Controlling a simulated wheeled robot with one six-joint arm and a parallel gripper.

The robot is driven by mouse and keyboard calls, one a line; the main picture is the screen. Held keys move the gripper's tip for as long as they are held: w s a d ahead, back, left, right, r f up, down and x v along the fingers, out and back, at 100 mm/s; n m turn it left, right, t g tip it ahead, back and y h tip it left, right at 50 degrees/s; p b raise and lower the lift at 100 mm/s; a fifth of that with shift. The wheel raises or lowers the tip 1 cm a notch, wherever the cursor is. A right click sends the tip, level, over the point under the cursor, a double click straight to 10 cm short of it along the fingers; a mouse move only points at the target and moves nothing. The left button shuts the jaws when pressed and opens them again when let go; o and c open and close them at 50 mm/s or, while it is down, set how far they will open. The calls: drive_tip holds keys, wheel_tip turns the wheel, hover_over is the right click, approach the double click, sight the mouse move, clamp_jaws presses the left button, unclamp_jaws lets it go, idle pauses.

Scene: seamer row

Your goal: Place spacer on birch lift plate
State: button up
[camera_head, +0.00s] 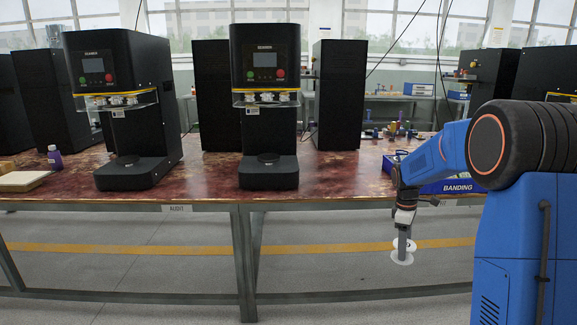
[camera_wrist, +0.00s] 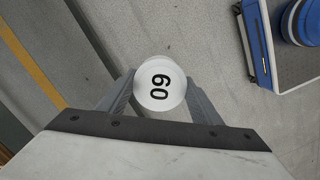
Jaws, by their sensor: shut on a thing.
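My gripper (camera_head: 403,236) is shut on a white spacer (camera_head: 402,258) and holds it in the open air in front of the table, below the tabletop. In the wrist view the spacer's round white end (camera_wrist: 160,83) shows between the two grey fingers (camera_wrist: 161,98), with black digits on it that read 09 or 60. Two black seamers stand on the table, each with a small round lift plate on its base: the left lift plate (camera_head: 127,160) and the middle lift plate (camera_head: 268,158). I cannot tell which one is birch.
The reddish worn table (camera_head: 212,180) has a front rail label AUDIT. A blue bin marked BANDING (camera_head: 455,187) is at the right, partly behind my arm. Tabletop between the seamers is clear.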

drive_tip(key=a+f+m, duration=0.3)
drive_tip(key=f, duration=0.8)
drive_tip(key=a+f+m, duration=0.4)
drive_tip(key=f, duration=0.7)
drive_tip(key=a+f+m+y, duration=0.1)
drive_tip(key=a+f+m, duration=0.2)
drive_tip(key=f, duration=0.9)
drive_tip(key=shift+a+m+g, duration=0.3)
drive_tip(key=shift+a+m, duration=0.1)
drive_tip(key=shift+m, duration=0.3)
drive_tip(key=shift+s, duration=0.1)
